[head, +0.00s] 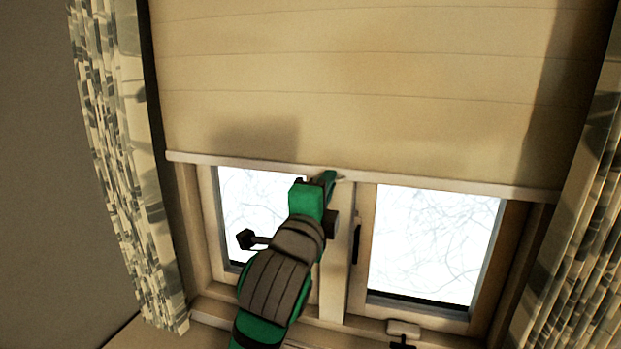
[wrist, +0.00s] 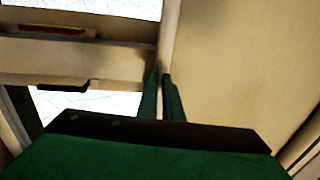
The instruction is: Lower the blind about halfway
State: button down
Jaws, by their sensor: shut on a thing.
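The cream blind (head: 370,75) hangs over the upper part of the window, and its pale bottom bar (head: 450,185) crosses above the two lit panes. The bar tilts slightly down to the right in the head view. My green gripper (head: 326,178) is at the middle of the bar, shut on it. In the wrist view, the fingers (wrist: 160,78) are close together on either side of the bar's edge, with the blind (wrist: 235,55) to the right. The exact contact is partly hidden by the fingers. The top of the blind is out of view.
Patterned curtains hang at the left (head: 122,150) and right (head: 580,270) of the window. The left pane (head: 255,200) and right pane (head: 435,240) show below the bar. A dark window handle (head: 356,240) is on the central frame, and the sill runs below.

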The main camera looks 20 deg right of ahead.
jog(key=shift+a, duration=0.15)
jog(key=c, duration=1.9)
grip_release()
jog(key=shift+c, duration=0.2)
jog(key=v, duration=1)
jog(key=shift+s+a, duration=0.25)
jog(key=shift+f, duration=0.2)
